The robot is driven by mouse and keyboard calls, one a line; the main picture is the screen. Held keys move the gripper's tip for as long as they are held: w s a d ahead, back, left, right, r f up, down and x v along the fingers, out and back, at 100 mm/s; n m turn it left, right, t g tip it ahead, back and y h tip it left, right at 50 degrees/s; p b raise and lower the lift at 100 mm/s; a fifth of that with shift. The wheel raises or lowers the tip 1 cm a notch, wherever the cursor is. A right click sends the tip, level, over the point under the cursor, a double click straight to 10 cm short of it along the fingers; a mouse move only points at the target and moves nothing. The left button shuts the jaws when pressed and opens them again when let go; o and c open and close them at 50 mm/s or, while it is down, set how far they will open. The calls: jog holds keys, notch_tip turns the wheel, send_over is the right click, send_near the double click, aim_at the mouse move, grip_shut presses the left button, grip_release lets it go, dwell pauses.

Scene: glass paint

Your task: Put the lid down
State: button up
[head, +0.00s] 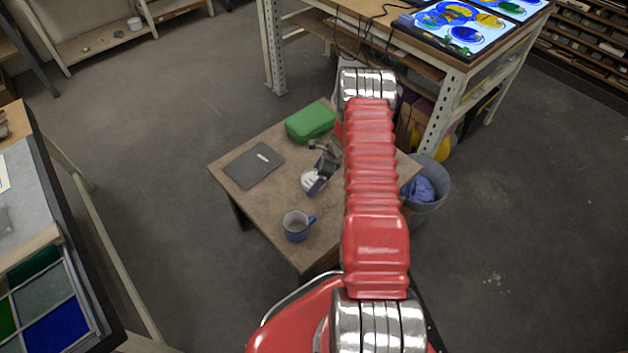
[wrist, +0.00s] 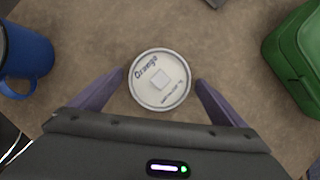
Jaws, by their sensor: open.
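A round white lid (wrist: 160,79) with a dark rim, a small square knob and the handwritten word "Orange" shows in the middle of the wrist view. In the head view it is the pale round thing (head: 309,180) on the small table, partly hidden by my gripper. I cannot tell whether it lies on the table or sits on a jar. My gripper (wrist: 160,84) is open. Its two fingers stand on either side of the lid, with gaps between them and the rim. In the head view my gripper (head: 326,165) points down over the table.
The small brown table (head: 265,205) also holds a blue mug (head: 297,226), a green case (head: 310,122) and a dark mat (head: 245,168) with a small white piece (head: 263,157). A grey bucket (head: 430,195) stands right of it. A glass workbench is at left.

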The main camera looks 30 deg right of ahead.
aim_at(316, 178)
jog(key=shift+c, duration=0.3)
jog(key=c, duration=1.2)
jog(key=shift+o, duration=0.2)
jog(key=shift+r, duration=0.15)
notch_tip(316, 178, up, 10)
